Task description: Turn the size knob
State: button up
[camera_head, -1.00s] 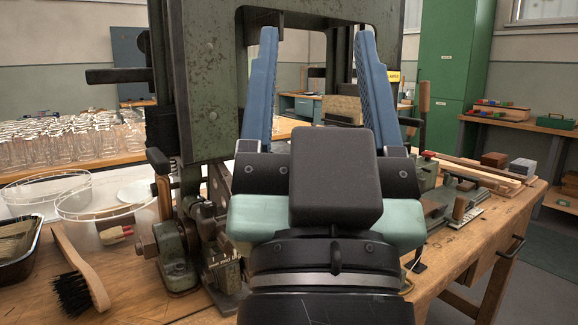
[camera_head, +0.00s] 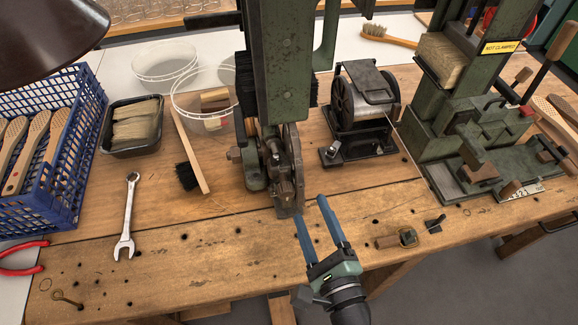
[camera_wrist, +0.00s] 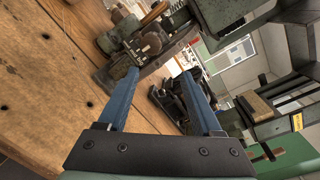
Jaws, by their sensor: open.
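The green tufting machine (camera_head: 285,75) stands on the wooden bench, with a cluster of dark metal parts (camera_head: 283,165) low on its front. A round knob (camera_head: 235,155) sticks out from the left of its base; no readable label shows which knob is the size knob. In the wrist view a dark round knob (camera_wrist: 151,43) sits beside a small marked plate. My gripper (camera_head: 310,205) has its two blue fingers open and empty, just in front of the machine's base. In the wrist view the fingers (camera_wrist: 160,71) point toward the base, the left fingertip overlapping its lower part.
A wire spool (camera_head: 365,98) stands right of the machine, with a wire leading to a green clamp fixture (camera_head: 480,140). A wrench (camera_head: 128,215), a brush (camera_head: 190,160) and a blue crate (camera_head: 50,190) lie left. The front middle of the bench is mostly clear.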

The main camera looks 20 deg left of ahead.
aim_at(287, 196)
jog(key=s+d+m+t+p, duration=0.1)
jog(key=s+d+m+p, duration=0.1)
jog(key=s+m+p, duration=0.55)
jog(key=shift+m+h, duration=0.3)
jog(key=shift+m, duration=0.65)
jog(key=x, duration=0.7)
jog(key=a+x, duration=0.1)
jog(key=x, duration=0.3)
jog(key=shift+a+r, duration=0.15)
jog(key=shift+r, duration=0.25)
grip_shut()
